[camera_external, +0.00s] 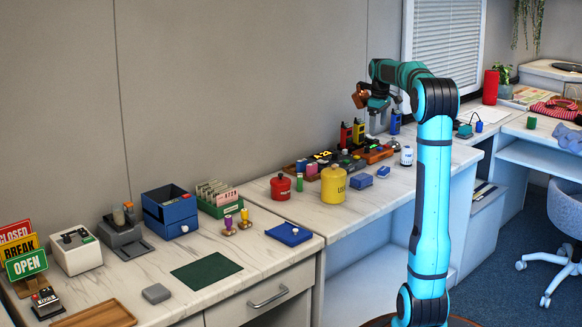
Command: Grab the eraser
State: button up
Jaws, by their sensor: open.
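I cannot tell for certain which object is the eraser. A small grey block (156,293) lies flat on the left counter, beside the dark green mat. A blue block with a paler base (361,181) and a smaller blue block (383,171) lie on the right counter, right of the yellow canister. My gripper (376,130) is open, pointing down above the back of the right counter, behind these blue blocks and well away from the grey block. Its fingertips are small in view, and I see nothing held between them.
The yellow canister (333,185), red pot (281,187) and white bottle (406,156) stand on the right counter. The dark green mat (206,271) and wooden tray (97,315) lie on the left counter. A chair (565,210) stands at right.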

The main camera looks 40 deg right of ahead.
jog(key=d+f+g, duration=0.1)
jog(key=d+f, duration=0.1)
jog(key=d, duration=0.2)
send_over(382, 168)
jog(key=shift+y, duration=0.4)
jog(key=f, duration=1.1)
jog(key=shift+s+a+f, duration=0.3)
jog(key=shift+a, duration=0.1)
jog(key=shift+w+d+f, duration=0.1)
jog(key=shift+d+f, duration=0.05)
jog(key=shift+f, duration=1.25)
jog(key=shift+d+f, duration=0.1)
jog(key=shift+f, duration=1.25)
jog(key=c, duration=1.1)
jog(key=shift+o, duration=0.2)
